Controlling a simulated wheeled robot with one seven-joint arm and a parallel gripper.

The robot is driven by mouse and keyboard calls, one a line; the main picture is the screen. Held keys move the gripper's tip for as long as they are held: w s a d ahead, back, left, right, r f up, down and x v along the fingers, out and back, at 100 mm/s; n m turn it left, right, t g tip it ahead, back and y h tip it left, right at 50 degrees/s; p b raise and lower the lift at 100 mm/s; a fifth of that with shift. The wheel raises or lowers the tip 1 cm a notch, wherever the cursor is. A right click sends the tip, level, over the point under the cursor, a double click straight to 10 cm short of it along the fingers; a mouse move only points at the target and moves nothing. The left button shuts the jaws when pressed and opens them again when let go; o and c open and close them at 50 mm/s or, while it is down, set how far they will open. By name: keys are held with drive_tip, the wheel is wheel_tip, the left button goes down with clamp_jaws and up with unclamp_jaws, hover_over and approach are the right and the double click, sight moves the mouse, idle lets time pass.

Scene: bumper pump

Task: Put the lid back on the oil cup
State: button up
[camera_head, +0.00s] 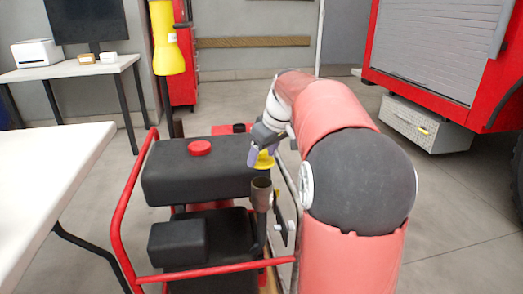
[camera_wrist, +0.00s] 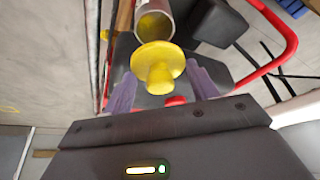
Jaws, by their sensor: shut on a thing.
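A yellow lid (camera_wrist: 157,62) with a knob shows in the wrist view between my purple fingertips. My gripper (camera_wrist: 163,88) is shut on its knob. In the head view the yellow lid (camera_head: 263,161) is held just above the oil cup (camera_head: 261,192), a brownish cylinder on the pump. The wrist view shows the oil cup (camera_wrist: 154,18) open, with yellow inside, beyond the lid's edge. The lid looks apart from the cup or close to its rim; I cannot tell the exact gap. My gripper (camera_head: 258,152) points down in the head view.
The pump's black tank (camera_head: 170,183) with a red cap (camera_head: 199,148) is left of the cup. A red tube frame (camera_head: 131,205) surrounds the pump. A white table (camera_head: 40,180) stands at left. A red truck (camera_head: 440,55) is at right, with bare floor between.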

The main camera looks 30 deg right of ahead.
drive_tip(key=shift+f+b, duration=2.1)
drive_tip(key=shift+f, duration=0.75)
drive_tip(key=shift+f, duration=0.1)
idle(0.4)
drive_tip(key=o, duration=1.4)
drive_tip(key=shift+r+p, duration=3.15)
drive_tip(key=shift+r, duration=0.4)
drive_tip(key=shift+c, duration=0.4)
